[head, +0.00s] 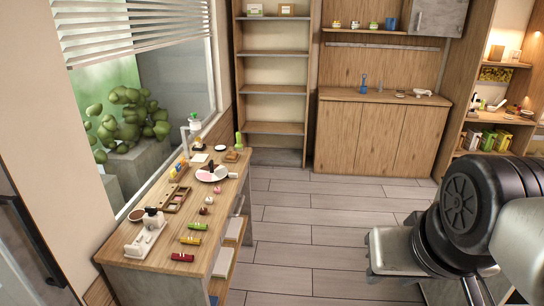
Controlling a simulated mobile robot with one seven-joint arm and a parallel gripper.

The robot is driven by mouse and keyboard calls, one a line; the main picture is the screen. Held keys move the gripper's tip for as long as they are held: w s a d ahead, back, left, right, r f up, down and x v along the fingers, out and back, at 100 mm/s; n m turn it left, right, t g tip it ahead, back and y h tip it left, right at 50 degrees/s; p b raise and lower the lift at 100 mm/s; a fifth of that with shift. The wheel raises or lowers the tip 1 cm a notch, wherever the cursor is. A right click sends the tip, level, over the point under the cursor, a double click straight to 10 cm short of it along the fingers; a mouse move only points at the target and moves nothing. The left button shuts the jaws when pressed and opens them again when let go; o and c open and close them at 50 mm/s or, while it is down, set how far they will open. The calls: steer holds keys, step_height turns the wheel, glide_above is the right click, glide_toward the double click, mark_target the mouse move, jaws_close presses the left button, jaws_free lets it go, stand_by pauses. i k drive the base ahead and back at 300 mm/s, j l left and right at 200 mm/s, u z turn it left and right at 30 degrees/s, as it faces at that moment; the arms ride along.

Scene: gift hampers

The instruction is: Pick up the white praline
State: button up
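A wooden table (135,249) stands at the left under the window. Several small sweets lie along its middle: a pink one (217,189), a pale one (209,200) with a reddish tint and a dark one (203,210). They are too small to tell which is the white praline. A small white piece (233,175) lies right of a round plate (199,175) that holds pink and dark things. My arm shows large at the right, well away from the table; my gripper is out of view.
A compartment tray (176,199), a white stand with a dark-topped jar (153,217) and red, yellow and green wrapped pieces (190,240) share the table. The tiled floor (310,225) between is clear.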

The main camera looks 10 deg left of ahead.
mark_target(209, 199)
steer(key=u, duration=1.5)
steer(key=i+l+u, duration=0.1)
steer(key=i+l, duration=0.15)
steer(key=i+l+u, duration=0.1)
steer(key=l, duration=0.35)
steer(key=i+l+u, duration=0.15)
steer(key=i+l, duration=0.15)
steer(key=i+l+u, duration=0.1)
steer(key=l, duration=0.4)
steer(key=i+l+u, duration=0.1)
steer(key=i+l, duration=0.15)
steer(key=l, duration=0.15)
steer(key=i+l+u, duration=0.1)
steer(key=l, duration=0.3)
steer(key=i+l+u, duration=0.15)
steer(key=l, duration=0.3)
steer(key=i+l+u, duration=0.1)
steer(key=l, duration=0.35)
steer(key=i, duration=0.05)
